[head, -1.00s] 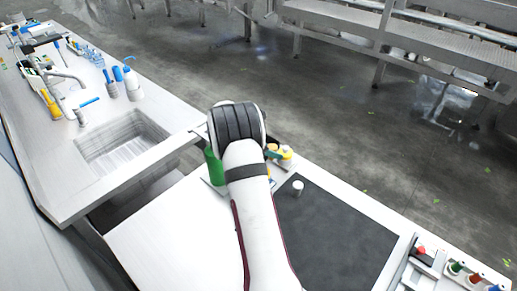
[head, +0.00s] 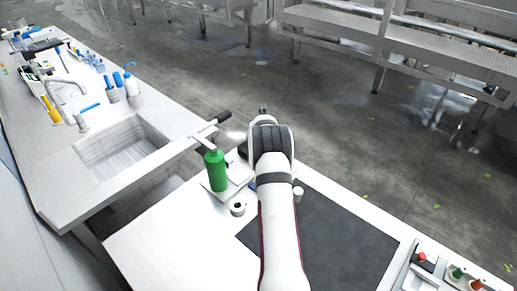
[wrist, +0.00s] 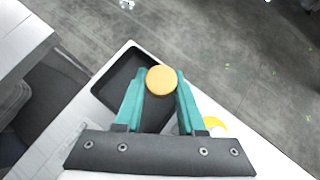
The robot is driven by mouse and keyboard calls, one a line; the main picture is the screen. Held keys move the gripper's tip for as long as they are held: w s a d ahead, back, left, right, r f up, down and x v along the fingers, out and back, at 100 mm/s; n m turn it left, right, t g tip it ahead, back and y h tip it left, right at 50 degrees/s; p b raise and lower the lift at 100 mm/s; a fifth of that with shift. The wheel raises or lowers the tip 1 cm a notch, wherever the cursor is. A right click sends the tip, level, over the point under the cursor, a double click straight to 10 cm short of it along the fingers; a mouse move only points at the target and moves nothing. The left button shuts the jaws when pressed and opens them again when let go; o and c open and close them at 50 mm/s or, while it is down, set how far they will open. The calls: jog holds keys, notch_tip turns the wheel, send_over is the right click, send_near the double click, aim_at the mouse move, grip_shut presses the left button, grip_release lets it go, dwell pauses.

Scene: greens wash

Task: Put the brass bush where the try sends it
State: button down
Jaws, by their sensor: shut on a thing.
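The brass bush (wrist: 162,81) shows in the wrist view as a round yellow end between the teal fingertips. My gripper (wrist: 161,88) is shut on it. In the head view my own wrist hides the fingers and the bush. A green upright cylinder (head: 215,171) stands on a pale base to the left of my arm. A small pale ring with a dark centre (head: 237,208) lies on the table in front of it.
A yellow and white round thing (wrist: 216,126) is close to the right finger. A small white cylinder (head: 299,194) stands at the edge of the dark mat (head: 335,240), right beside my arm. The mat is otherwise clear. A sink (head: 122,146) is at the left.

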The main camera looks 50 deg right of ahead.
jog(key=w+f, duration=0.2)
jog(key=shift+w+a, duration=0.3)
jog(key=shift+a, duration=0.05)
notch_tip(320, 180, down, 3)
jog(key=shift+f, duration=0.1)
jog(key=shift+w+f, duration=0.1)
jog(key=shift+f, duration=0.2)
jog(key=c, duration=0.5)
grip_release()
jog(key=shift+f, duration=0.1)
